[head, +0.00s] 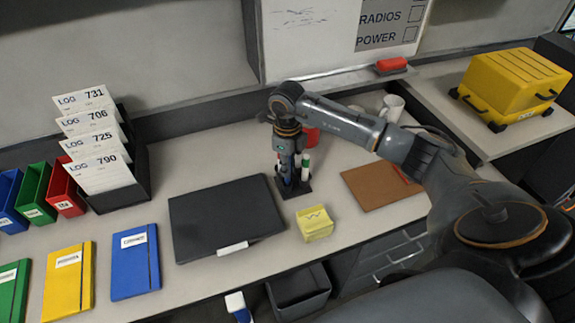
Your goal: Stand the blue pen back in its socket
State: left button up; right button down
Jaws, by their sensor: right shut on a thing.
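My right gripper (287,168) points down over the small dark pen stand (294,191), behind the yellow note block. It is shut on a slim thing, with a bit of blue (288,181) showing at its fingertips; I take this to be the blue pen. The pen's upper part is hidden by the gripper, and I cannot tell whether its lower end is in a socket or just above it. A white marker with a green cap (305,163) stands upright in the stand, just right of the gripper. My left gripper is not in view.
A black closed folder (225,215) lies left of the stand, the yellow note block (315,223) in front, and a brown clipboard (381,187) to the right. Log cards fill a rack at left.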

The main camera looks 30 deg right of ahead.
jog(key=shift+f+b, duration=0.3)
jog(key=shift+f, duration=0.1)
jog(key=shift+f+b, duration=0.55)
jog(key=shift+f, duration=0.15)
jog(key=c, duration=1.3)
grip_release()
jog(key=shift+r, duration=0.15)
notch_tip(320, 180, up, 12)
jog(key=shift+f, duration=0.1)
